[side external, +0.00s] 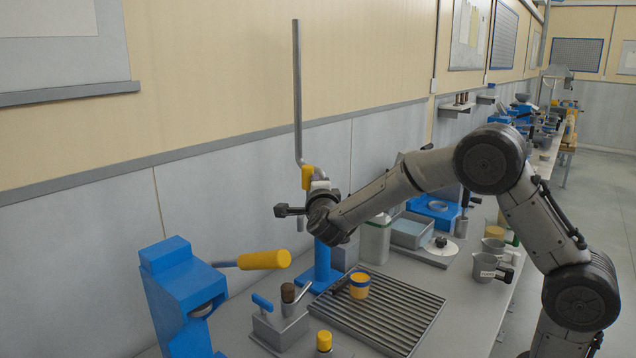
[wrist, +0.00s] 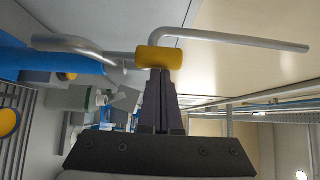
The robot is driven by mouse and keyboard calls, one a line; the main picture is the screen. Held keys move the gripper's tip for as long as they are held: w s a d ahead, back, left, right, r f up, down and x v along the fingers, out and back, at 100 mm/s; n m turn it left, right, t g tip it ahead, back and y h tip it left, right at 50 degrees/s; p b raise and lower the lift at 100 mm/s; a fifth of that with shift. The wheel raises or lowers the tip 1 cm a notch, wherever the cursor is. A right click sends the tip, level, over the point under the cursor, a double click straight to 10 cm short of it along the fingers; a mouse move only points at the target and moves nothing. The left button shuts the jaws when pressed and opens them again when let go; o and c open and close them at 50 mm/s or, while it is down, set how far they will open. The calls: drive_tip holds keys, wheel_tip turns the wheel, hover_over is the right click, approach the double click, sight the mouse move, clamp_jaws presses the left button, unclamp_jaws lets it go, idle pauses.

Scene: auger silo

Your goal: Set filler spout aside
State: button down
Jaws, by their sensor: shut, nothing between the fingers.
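A bent grey pipe with a yellow sleeve appears to be the filler spout; it stands upright by the wall in the side external view (side external: 297,95). The yellow sleeve (side external: 307,177) sits at its lower bend, above a blue stand (side external: 321,268). In the wrist view the sleeve (wrist: 158,57) is straight ahead, with the pipe (wrist: 245,41) running right and a curved grey tube (wrist: 72,45) to the left. My gripper (wrist: 161,73) is shut and empty, its fingertips at the sleeve's near edge. I cannot tell if they touch it. My wrist partly hides the lower pipe.
A blue machine with a yellow handle (side external: 264,260) stands at front left. The wall is close behind the pipe.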

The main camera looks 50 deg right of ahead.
drive_tip(key=shift+w+a+r+n+t+y, duration=0.15)
drive_tip(key=shift+w+a+n+t+y, duration=0.15)
drive_tip(key=shift+w, duration=0.25)
drive_tip(key=shift+w+a+r+n+t+y, duration=0.1)
drive_tip(key=shift+w+a+t+y, duration=0.1)
drive_tip(key=shift+w+a+y, duration=0.25)
drive_tip(key=s+a+g+h, duration=0.1)
drive_tip(key=s+a, duration=0.7)
drive_tip(key=s, duration=0.3)
drive_tip(key=shift+s+a+f+m, duration=0.2)
drive_tip(key=shift+s+f+m, duration=0.1)
drive_tip(key=shift+m, duration=0.1)
drive_tip(key=shift+d+h, duration=0.15)
drive_tip(key=shift+h, duration=0.1)
